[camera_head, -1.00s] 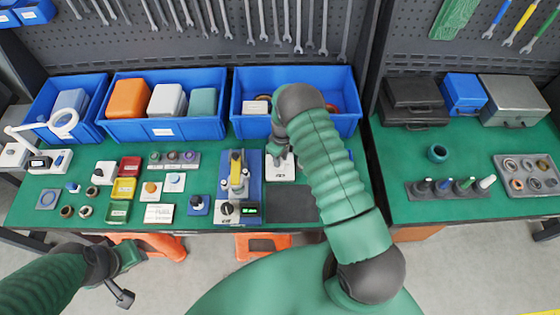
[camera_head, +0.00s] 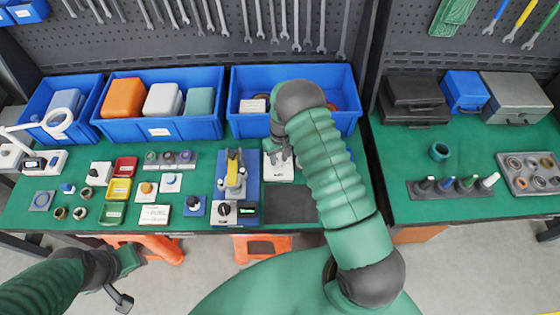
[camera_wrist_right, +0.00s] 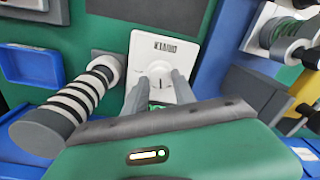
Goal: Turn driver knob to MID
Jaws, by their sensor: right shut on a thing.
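The driver unit is a white box (camera_wrist_right: 146,47) with dark lettering, upside down in the right wrist view, and a round white knob (camera_wrist_right: 160,69). In the head view the white box (camera_head: 281,174) stands on the green bench, partly under my right gripper (camera_head: 281,155). My right gripper's two fingers (camera_wrist_right: 158,90) reach down to the knob and are shut on it, one on each side. The knob's exact setting is too small to read. My left gripper (camera_head: 130,259) hangs in front of the bench, away from the unit; its fingers are not clear.
A blue-based fixture with a yellow part (camera_head: 234,172) stands just left of the unit. A striped cylinder (camera_wrist_right: 72,103) lies close beside my right fingers in the wrist view. A blue bin (camera_head: 245,120) stands behind. A dark mat (camera_head: 291,214) lies in front.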

